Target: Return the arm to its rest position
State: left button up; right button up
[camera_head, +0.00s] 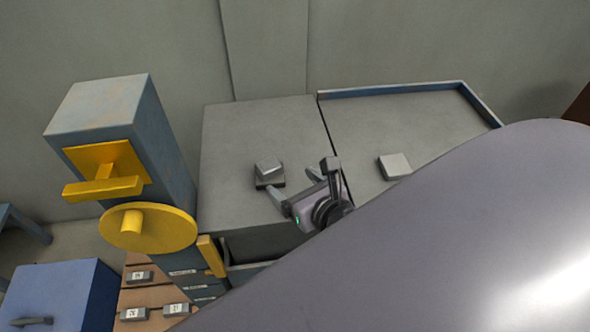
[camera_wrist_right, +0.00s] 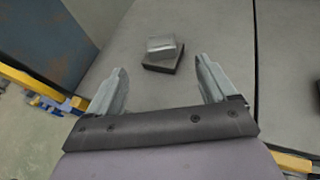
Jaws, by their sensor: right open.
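My right gripper (camera_head: 301,181) is open and empty above the grey table top. In the right wrist view its two fingers (camera_wrist_right: 160,85) are spread wide with nothing between them. A small metal block (camera_head: 268,167) rests on a dark base (camera_head: 270,182) on the table, just beyond the gripper. The block also shows ahead of the fingertips in the right wrist view (camera_wrist_right: 161,46), apart from them. My large grey arm link covers the lower right of the head view. My left gripper is not in view.
A second grey block (camera_head: 394,166) lies on the right table section, which has a raised blue rim (camera_head: 390,89). A blue-grey machine with a yellow wheel (camera_head: 150,227) stands at left. Below it are a drawer front (camera_head: 190,272), numbered blocks on a wooden rack (camera_head: 150,297) and a blue cabinet (camera_head: 60,290).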

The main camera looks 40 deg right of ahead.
jog(key=shift+s+f+m, duration=0.1)
jog(key=shift+s+m, duration=0.1)
jog(key=shift+m, duration=0.7)
jog(key=s+f+m+g, duration=0.25)
jog(key=s+m, duration=0.25)
jog(key=m, duration=0.6)
jog(key=s+a+f+m+g+y, duration=0.1)
jog(key=s+m+g, duration=0.35)
jog(key=m, duration=0.55)
jog(key=s+f+m+g, duration=0.25)
jog(key=s+m, duration=0.35)
jog(key=m, duration=0.5)
jog(key=w+a+f+t+y+p, duration=0.1)
jog(key=w+a+f+t+y, duration=0.1)
jog(key=w+f+t, duration=0.4)
jog(key=shift+a+f+n+t+p, duration=0.35)
jog(key=shift+a+f+n+p, duration=0.05)
jog(key=shift+w, duration=0.1)
